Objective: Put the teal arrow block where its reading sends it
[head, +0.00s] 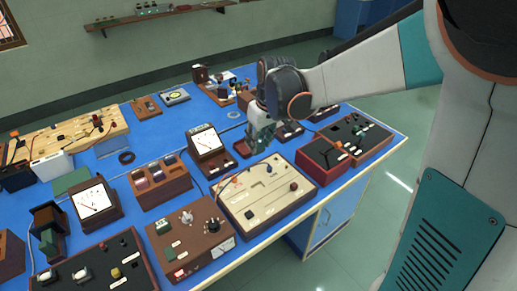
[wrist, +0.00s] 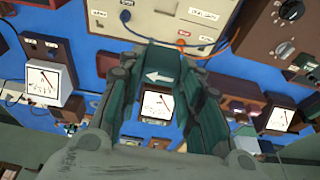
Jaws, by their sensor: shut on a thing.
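The teal arrow block (wrist: 160,66) is between the fingertips of my gripper (wrist: 158,75) in the wrist view. A white arrow on its face points left in that view. My gripper (head: 262,138) is shut on it and hangs above the blue bench in the head view, behind the cream panel. The block cannot be told clearly from the fingers there. A meter with a white dial (head: 208,141) stands left of my gripper, and another white-dial meter (head: 94,201) stands at the front left. In the wrist view a dial (wrist: 157,105) shows between the fingers; its needle is too small to read.
The cream panel (head: 262,200) with knobs and a wire lies in front of my gripper. A brown knob box (head: 190,238) and red-brown boxes (head: 322,160) flank it. A spool rack (head: 160,185) stands left. Small bare blue patches (head: 175,130) lie between the instruments.

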